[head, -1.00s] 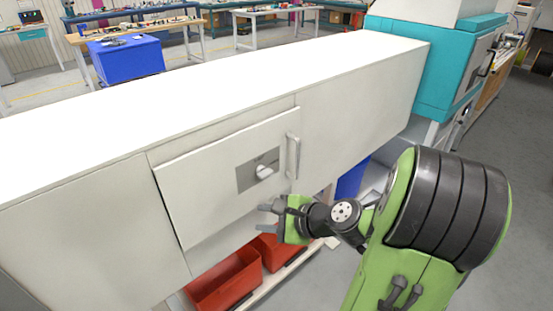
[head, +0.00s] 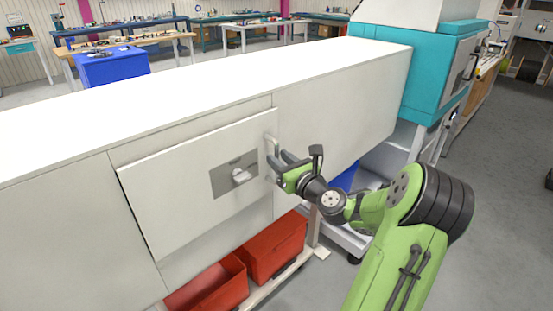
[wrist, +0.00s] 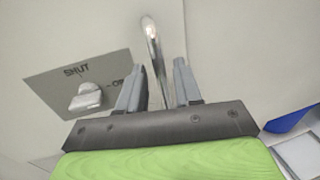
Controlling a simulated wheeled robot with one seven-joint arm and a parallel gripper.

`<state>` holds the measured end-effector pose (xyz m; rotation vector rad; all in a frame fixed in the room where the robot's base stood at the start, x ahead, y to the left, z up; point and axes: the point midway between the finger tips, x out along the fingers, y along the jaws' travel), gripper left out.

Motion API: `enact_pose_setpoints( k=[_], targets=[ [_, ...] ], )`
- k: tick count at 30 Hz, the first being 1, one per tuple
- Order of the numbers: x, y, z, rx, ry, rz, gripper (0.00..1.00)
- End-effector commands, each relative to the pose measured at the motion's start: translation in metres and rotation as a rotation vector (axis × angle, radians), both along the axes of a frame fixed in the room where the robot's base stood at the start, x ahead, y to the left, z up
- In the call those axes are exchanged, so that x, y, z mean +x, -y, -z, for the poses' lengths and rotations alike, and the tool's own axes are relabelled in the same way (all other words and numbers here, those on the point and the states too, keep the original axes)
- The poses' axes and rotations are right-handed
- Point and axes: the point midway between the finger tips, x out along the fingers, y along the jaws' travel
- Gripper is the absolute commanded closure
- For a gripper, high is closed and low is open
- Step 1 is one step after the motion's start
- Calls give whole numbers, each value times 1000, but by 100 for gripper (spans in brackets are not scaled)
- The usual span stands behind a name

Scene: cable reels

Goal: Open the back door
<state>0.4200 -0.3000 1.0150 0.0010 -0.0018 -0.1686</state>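The back door (head: 190,178) is a white panel in the side of a long white cabinet. A grey plate with a knob (head: 240,175) sits on it, and the wrist view shows "SHUT" lettering on this plate (wrist: 65,88). The door's left and lower edges stand a little proud of the cabinet. A curved metal handle (head: 271,150) is at the door's right edge. My gripper (head: 276,168) is at the handle, fingers pointing to the door. In the wrist view the handle (wrist: 152,45) runs between the two separated fingers of my gripper (wrist: 157,80), with visible gaps on both sides.
Red bins (head: 275,247) stand on a low trolley under the cabinet. A teal machine (head: 425,75) is at the cabinet's right end. A blue box (head: 345,177) is beneath the cabinet behind my arm. Grey floor is open at the right.

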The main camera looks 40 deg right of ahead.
Motion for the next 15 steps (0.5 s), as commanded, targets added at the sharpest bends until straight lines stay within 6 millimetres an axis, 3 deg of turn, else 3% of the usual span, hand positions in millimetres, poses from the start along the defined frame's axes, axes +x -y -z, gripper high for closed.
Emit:
enact_pose_setpoints(
  k=[4,12,15],
  targets=[
    [18,3,0,-2,0,0,66],
    [22,4,0,0,-2,2,66],
    [21,4,0,0,-2,1,78]
  ],
)
